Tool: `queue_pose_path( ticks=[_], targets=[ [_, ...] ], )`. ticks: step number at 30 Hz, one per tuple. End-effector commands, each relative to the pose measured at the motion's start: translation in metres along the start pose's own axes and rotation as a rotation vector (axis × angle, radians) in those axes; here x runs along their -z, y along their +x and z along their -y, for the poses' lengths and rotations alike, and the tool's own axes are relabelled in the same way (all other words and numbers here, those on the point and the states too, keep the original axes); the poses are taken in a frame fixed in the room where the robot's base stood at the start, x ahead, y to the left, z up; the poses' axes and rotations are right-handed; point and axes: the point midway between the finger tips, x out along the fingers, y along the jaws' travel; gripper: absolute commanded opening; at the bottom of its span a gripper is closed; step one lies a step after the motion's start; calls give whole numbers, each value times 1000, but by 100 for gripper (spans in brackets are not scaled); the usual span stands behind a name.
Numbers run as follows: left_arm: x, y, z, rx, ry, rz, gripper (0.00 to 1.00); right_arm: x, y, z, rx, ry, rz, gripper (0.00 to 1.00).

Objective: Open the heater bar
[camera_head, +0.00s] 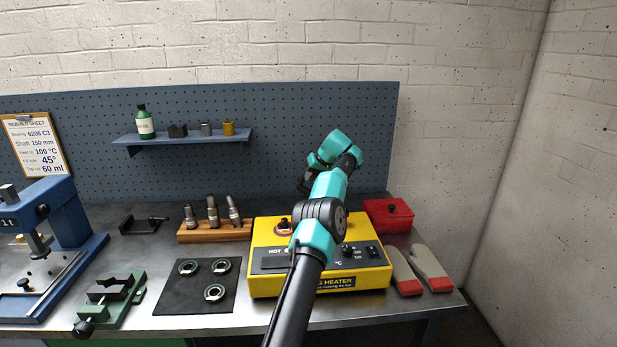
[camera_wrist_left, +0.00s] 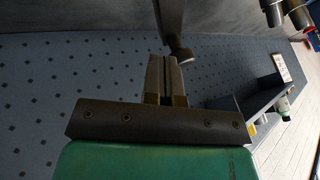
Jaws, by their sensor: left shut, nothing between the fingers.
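The yellow bearing heater (camera_head: 262,285) stands on the bench, with a dark control panel on its front. My left arm crosses in front of it and hides much of its top, and I cannot make out its bar in the head view. My left gripper (camera_head: 305,184) is above and behind the heater, partly hidden by my arm. In the left wrist view the gripper's fingers (camera_wrist_left: 166,78) are shut and empty. A dark bar with a pale round knob (camera_wrist_left: 180,54) comes down from the top edge, close to the fingertips; it may be the heater bar. I cannot tell whether they touch.
A wooden block (camera_head: 215,232) with several metal tools stands left of the heater. A dark mat (camera_head: 178,304) holds three bearing rings. A red box (camera_head: 388,216) and gloves (camera_head: 429,265) are at the right. The pegboard (camera_head: 240,180) with a shelf (camera_head: 185,138) stands behind.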

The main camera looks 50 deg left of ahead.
Motion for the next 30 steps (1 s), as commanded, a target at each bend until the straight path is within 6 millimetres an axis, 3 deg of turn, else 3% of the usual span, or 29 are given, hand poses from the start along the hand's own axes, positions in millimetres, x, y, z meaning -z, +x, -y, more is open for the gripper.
queue_pose_path(
  ticks=[12, 30],
  targets=[
    [-6, 6, 19, 39, -79, 40, 0, 0, 0, 0, 0, 0, 0, 0],
    [-4, 10, 26, 47, -98, 48, 0, 0, 0, 0, 0, 0, 0, 0]
  ],
)
